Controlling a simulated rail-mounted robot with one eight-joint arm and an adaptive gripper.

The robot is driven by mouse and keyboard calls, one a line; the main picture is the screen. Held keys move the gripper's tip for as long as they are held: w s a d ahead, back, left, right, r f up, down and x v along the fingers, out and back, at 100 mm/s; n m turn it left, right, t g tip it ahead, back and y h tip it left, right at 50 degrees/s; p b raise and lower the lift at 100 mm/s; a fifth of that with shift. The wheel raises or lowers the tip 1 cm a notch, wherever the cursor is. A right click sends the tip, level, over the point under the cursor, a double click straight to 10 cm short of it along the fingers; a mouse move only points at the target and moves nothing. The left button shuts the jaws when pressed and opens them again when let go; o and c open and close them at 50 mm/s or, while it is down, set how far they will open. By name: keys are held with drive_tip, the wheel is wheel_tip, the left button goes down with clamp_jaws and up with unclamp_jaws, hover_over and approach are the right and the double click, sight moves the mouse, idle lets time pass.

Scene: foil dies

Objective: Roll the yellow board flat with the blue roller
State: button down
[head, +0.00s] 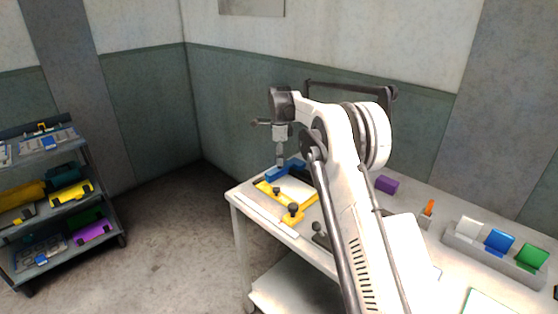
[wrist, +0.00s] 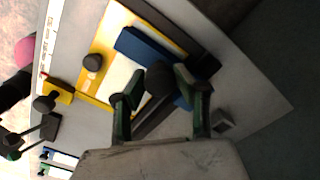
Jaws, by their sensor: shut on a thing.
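The yellow board (head: 309,203) lies on the white table, with a pale sheet in its middle and dark knobs on it. It also shows in the wrist view (wrist: 117,17). The blue roller (head: 286,171) lies across the board's far end; in the wrist view the blue bar (wrist: 144,46) is partly hidden by my fingers and a dark round knob. My gripper (head: 280,160) points down over the roller. In the wrist view its two fingers (wrist: 157,82) are closed on either side of the roller's dark knob.
A purple block (head: 387,184) and a small orange-topped holder (head: 428,210) stand right of my arm. A grey rack (head: 490,262) holds white, blue and green pieces. A shelf cart (head: 75,205) stands at the left. The table's left edge is close to the board.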

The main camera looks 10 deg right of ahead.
idle(0.3)
drive_tip(key=c, duration=1.3)
unclamp_jaws()
wheel_tip(320, 180, up, 12)
drive_tip(key=shift+r, duration=0.1)
